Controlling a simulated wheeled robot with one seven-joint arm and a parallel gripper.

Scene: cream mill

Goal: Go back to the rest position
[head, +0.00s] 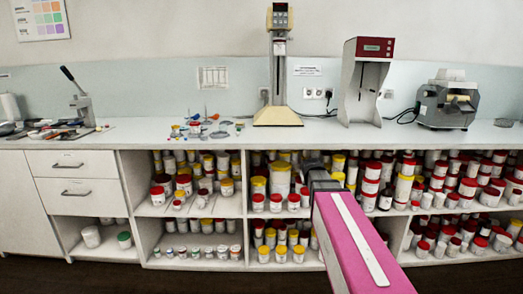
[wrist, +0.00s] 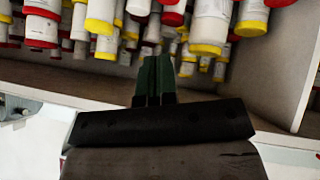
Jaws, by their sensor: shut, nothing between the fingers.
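My pink arm (head: 358,245) reaches from the lower right toward the shelves under the counter in the head view. My gripper (head: 312,168) is at its far end, small and dark in front of the jars. In the wrist view my gripper (wrist: 154,62) shows two dark green fingers pressed together, with nothing between them. The fingertips point toward shelved jars, which appear upside down there. I cannot tell the exact gap between the fingertips and the nearest jars.
White jars with red and yellow lids (head: 281,178) fill the open shelves. The counter (head: 350,135) above carries a stand mixer-like device (head: 279,70), a grey box with a red top (head: 366,80) and a grey machine (head: 447,100). Dark floor (head: 200,281) lies in front.

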